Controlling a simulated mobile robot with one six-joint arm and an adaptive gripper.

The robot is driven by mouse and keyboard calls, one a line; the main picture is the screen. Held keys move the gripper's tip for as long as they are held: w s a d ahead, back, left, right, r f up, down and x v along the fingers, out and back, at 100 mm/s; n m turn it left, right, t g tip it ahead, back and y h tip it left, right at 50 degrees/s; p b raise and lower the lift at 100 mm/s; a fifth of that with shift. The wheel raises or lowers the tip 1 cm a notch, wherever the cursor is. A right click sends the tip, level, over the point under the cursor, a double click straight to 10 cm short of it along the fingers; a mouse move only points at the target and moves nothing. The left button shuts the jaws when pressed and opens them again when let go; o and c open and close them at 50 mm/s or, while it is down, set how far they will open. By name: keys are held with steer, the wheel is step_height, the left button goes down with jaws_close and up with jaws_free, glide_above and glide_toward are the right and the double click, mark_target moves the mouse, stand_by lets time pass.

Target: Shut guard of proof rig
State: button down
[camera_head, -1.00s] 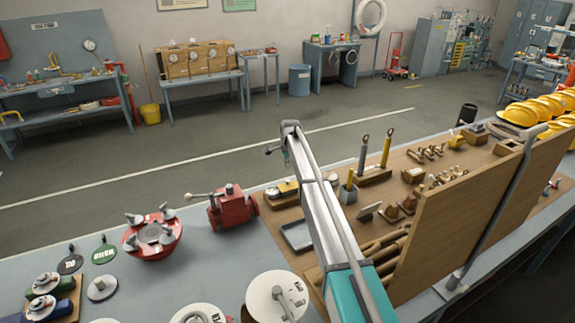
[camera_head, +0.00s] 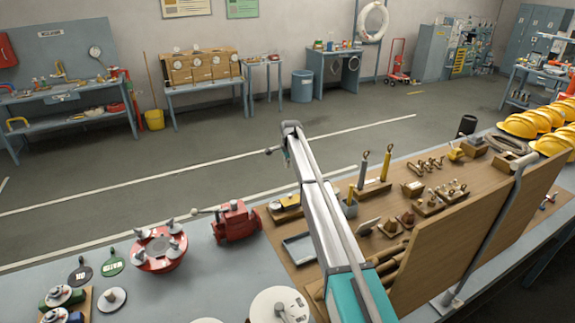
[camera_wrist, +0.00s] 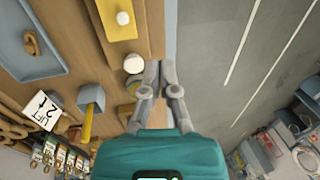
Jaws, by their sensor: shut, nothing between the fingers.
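I cannot tell for certain which thing is the proof rig, and I cannot make out its guard. In the head view my arm reaches out over the bench, and the fingers are hardly visible.
A red valve body (camera_head: 235,222) and a red round fixture (camera_head: 160,247) stand on the near bench left of my arm. An upright wooden panel (camera_head: 455,255) and yellow helmets (camera_head: 518,125) are to the right. Open floor (camera_head: 230,130) lies beyond the bench.

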mark_target(290, 195)
stand_by(0.3)
steer(key=c, duration=1)
jaws_free()
steer(key=shift+s+d, duration=0.1)
steer(key=shift+c, duration=0.2)
steer(key=o, duration=0.4)
steer(key=shift+s+d+f+m+g, duration=0.2)
steer(key=shift+s+m+g, duration=0.1)
steer(key=shift+s+m, duration=0.3)
steer(key=shift+o, duration=0.8)
steer(key=shift+s+d+f+m+h, duration=0.1)
steer(key=shift+s+d+m+h, duration=0.2)
steer(key=shift+s, duration=0.1)
steer(key=shift+s+d+f+m+g+b, duration=0.1)
steer(key=shift+s+d+m+g+b, duration=0.15)
steer(key=shift+s+m+g, duration=0.3)
steer(key=shift+f, duration=0.1)
steer(key=f+b, duration=1.3)
steer(key=shift+w+a+f+b, duration=0.15)
steer(key=shift+w+f+b, duration=0.15)
steer(key=shift+b, duration=0.1)
